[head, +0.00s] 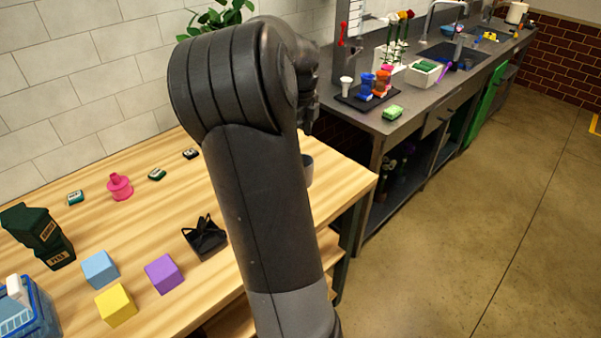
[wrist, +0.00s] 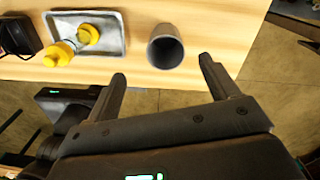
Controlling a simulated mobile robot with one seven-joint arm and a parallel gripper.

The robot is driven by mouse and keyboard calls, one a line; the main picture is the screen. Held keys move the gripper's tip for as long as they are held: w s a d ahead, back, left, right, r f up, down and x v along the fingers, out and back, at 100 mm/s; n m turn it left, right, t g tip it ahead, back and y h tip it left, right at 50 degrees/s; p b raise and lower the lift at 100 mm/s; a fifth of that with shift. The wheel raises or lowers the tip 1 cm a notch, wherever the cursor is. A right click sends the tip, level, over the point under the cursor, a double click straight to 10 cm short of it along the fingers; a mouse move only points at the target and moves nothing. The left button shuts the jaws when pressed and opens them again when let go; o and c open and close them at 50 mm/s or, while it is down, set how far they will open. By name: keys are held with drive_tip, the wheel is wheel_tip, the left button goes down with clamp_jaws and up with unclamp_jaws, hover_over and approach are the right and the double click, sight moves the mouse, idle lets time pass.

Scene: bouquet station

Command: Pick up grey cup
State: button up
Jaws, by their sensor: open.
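The grey cup (wrist: 166,48) stands on the wooden table, its dark open mouth showing in the wrist view. In the head view only a sliver of the cup (head: 307,170) shows at the right of my arm, which hides the rest. My gripper (wrist: 162,80) is open in the wrist view, with one finger at each side and nothing between them. The cup appears beyond the fingertips, lined up with the gap between them. The fingers do not touch it.
The wooden table (head: 135,215) also bears a pink container (head: 120,187), a purple block (head: 164,274) and a black holder (head: 204,238). Its right edge is close to the cup. A grey counter (head: 410,95) stands beyond.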

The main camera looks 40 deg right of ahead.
drive_tip(key=shift+m, duration=0.5)
drive_tip(key=f, duration=1.1)
drive_tip(key=shift+s+d, duration=0.3)
drive_tip(key=shift+s, duration=0.1)
drive_tip(key=c, duration=1.1)
drive_tip(key=shift+r, duration=0.1)
